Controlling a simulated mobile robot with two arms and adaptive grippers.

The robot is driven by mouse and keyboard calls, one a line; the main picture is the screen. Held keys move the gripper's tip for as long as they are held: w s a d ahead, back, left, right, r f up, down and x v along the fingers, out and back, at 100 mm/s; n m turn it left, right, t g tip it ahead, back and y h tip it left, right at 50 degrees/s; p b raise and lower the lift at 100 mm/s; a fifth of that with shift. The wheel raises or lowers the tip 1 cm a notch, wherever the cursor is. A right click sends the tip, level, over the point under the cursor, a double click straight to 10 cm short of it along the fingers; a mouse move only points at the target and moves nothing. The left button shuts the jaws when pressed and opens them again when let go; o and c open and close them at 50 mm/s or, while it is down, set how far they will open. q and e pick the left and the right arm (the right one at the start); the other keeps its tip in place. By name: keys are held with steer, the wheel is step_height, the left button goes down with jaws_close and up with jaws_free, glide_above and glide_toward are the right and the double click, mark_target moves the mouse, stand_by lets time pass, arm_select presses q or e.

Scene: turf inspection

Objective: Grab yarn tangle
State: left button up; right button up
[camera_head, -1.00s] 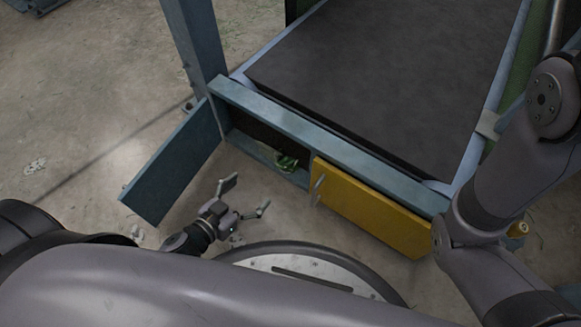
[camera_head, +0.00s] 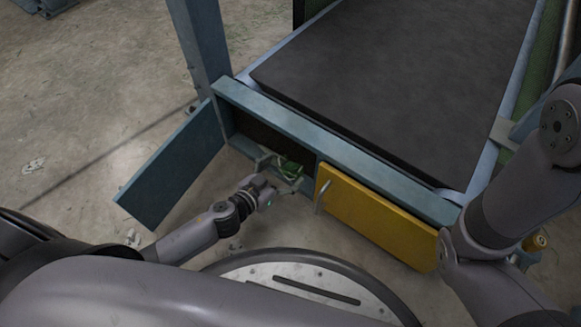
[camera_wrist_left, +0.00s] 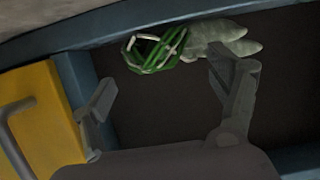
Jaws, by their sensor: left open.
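The yarn tangle, a green and white bundle of strands (camera_wrist_left: 155,52), lies in the open compartment below the dark belt. It also shows as a small green patch in the head view (camera_head: 291,168). My left gripper (camera_head: 280,172) is at the compartment's opening with its fingers spread at the tangle. In the left wrist view the open fingers (camera_wrist_left: 162,78) are apart, and the tangle is beyond the gap between them. No grip on it shows. My right arm is at the right edge, but its gripper does not show.
A pale grey-green lobed object (camera_wrist_left: 225,37) lies against the tangle. The blue door (camera_head: 170,165) stands open on the left. A yellow door with a handle (camera_head: 380,215) is shut on the right. A blue beam (camera_head: 330,140) runs above the opening.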

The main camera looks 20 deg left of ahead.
mark_target(288, 166)
arm_select(q)
steer(key=x, duration=0.4)
steer(key=shift+w+b, duration=0.25)
steer(key=shift+b, duration=0.15)
steer(key=shift+c, duration=0.6)
steer(key=c, duration=1)
steer(key=shift+r, duration=0.1)
